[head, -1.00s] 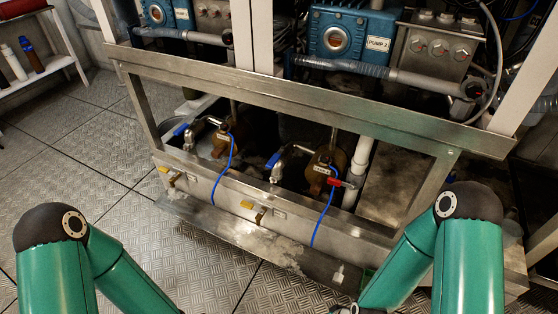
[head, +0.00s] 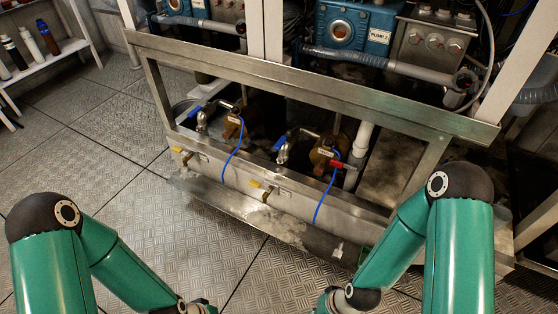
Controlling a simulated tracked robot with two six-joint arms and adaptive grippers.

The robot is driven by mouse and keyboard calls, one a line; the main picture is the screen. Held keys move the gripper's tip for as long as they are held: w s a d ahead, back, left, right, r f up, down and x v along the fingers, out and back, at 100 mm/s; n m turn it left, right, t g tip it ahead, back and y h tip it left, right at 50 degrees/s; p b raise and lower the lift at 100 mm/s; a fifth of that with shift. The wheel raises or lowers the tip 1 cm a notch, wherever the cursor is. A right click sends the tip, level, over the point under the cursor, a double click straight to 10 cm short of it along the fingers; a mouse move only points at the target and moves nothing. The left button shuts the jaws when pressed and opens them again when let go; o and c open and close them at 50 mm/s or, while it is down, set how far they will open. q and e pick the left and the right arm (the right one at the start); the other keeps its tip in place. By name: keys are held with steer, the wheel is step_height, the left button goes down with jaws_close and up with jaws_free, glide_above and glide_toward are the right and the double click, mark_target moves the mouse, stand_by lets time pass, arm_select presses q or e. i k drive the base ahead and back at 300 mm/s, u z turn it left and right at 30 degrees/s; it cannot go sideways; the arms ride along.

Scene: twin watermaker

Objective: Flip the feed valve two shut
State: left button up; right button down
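Two valves with blue handles sit in the open metal frame: a left one with its blue handle (head: 194,111) and a right one with its blue handle (head: 280,143). Beside the right one is a brass-brown body with a small label (head: 325,153), too small to read, and a red handle (head: 344,166). I cannot tell from the labels which is feed valve two. Both blue handles look tilted, with a bent metal pipe beside each. My two green arms come in from the lower corners, well short of the valves.
A steel rail (head: 315,90) crosses above the valves. Pump 2 (head: 345,30) is above. The plated floor (head: 110,150) at left is clear; a bottle shelf stands beyond.

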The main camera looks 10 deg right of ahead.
mark_target(343, 129)
steer(key=u, duration=0.5)
steer(key=k, duration=1.1)
steer(key=u, duration=0.7)
steer(key=i, duration=1.25)
steer(key=z, duration=0.7)
